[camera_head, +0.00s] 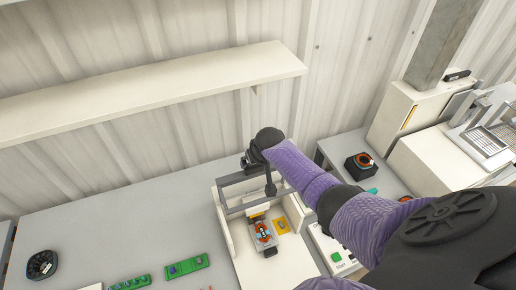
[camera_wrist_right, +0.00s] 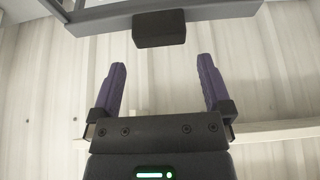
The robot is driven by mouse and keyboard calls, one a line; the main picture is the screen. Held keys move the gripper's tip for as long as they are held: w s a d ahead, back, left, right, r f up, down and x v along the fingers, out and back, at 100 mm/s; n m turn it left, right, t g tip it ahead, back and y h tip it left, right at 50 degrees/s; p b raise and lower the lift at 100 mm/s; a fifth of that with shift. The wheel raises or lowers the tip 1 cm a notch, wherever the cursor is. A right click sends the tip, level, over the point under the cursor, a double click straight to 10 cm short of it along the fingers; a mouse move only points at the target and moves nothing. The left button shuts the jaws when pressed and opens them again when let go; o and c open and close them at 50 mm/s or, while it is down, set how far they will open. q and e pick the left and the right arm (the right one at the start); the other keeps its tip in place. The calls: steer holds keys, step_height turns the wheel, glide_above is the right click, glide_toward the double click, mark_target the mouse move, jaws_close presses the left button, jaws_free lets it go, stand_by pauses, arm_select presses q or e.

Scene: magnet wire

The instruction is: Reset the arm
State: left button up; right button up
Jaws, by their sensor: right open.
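My right arm (camera_head: 310,182) in purple sleeving reaches in from the right in the head view, its wrist above the white machine. My right gripper (camera_wrist_right: 160,88) shows in the right wrist view with its two purple fingers spread wide and nothing between them. A dark block (camera_wrist_right: 160,28) on a grey frame bar is beyond the fingertips, apart from them. In the head view the gripper's fingers are too small and covered to make out. My left gripper is not in view.
The white machine (camera_head: 226,215) has a grey frame and holds a red-and-blue part (camera_head: 263,232). Green boards (camera_head: 187,266) lie left of it, and a black round part (camera_head: 42,265) at far left. A shelf (camera_head: 150,92) runs along the wall. A spool (camera_head: 360,166) stands right.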

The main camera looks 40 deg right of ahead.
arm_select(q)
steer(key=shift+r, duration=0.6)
arm_select(e)
steer(key=shift+v, duration=1.25)
